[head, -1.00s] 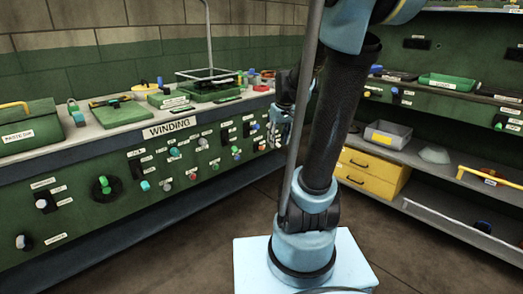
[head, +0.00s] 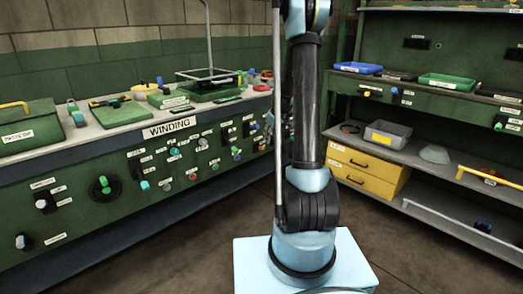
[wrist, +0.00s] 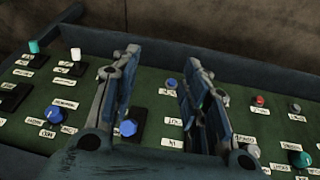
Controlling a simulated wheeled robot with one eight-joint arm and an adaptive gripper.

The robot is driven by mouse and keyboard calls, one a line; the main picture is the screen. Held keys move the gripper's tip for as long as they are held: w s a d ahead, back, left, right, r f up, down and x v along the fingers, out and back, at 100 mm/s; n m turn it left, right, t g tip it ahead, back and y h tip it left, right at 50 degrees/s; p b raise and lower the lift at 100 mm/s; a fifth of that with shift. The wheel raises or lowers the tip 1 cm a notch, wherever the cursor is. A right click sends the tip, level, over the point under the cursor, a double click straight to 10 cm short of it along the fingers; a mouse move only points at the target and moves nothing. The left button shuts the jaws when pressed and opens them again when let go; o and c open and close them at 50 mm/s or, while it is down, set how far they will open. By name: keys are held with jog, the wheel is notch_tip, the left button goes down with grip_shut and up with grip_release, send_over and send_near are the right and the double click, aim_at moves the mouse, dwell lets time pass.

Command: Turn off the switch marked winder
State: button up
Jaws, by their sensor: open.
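The green control panel (head: 120,215) under the sign WINDING carries several labelled switches and knobs. Their small labels are too blurred for me to tell which one says winder. Candidates include a white-tipped switch (head: 42,204) and a pale knob (head: 22,241) at the left end. In the wrist view my gripper (wrist: 160,68) is open and empty above a green labelled panel. A blue knob (wrist: 171,84) shows between its fingers, and another blue knob (wrist: 128,128) shows lower, near the left finger. I cannot tell contact. In the head view the gripper is hidden behind my arm.
The bench top (head: 92,132) holds green boxes and a wire frame. A second workbench with a blue tray (head: 358,68), a grey bin (head: 388,135) and yellow drawers (head: 365,172) stands at right. Bare floor (head: 190,255) lies in front of the panel.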

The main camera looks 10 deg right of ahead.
aim_at(262, 147)
jog(key=w+d+f+n, duration=0.2)
jog(key=w+f, duration=1)
jog(key=f, duration=0.5)
jog(key=shift+t, duration=0.4)
jog(key=w+a, duration=0.1)
jog(key=w, duration=0.2)
jog(key=w+a, duration=0.1)
jog(key=w, duration=0.3)
jog(key=w+a, duration=0.1)
jog(key=w, duration=0.3)
jog(key=shift+w+a+f, duration=0.15)
jog(key=shift+a+f, duration=0.1)
jog(key=shift+a, duration=0.15)
jog(key=shift+w+a+f, duration=0.1)
jog(key=shift+w+f, duration=0.2)
jog(key=shift+f, duration=0.2)
grip_shut()
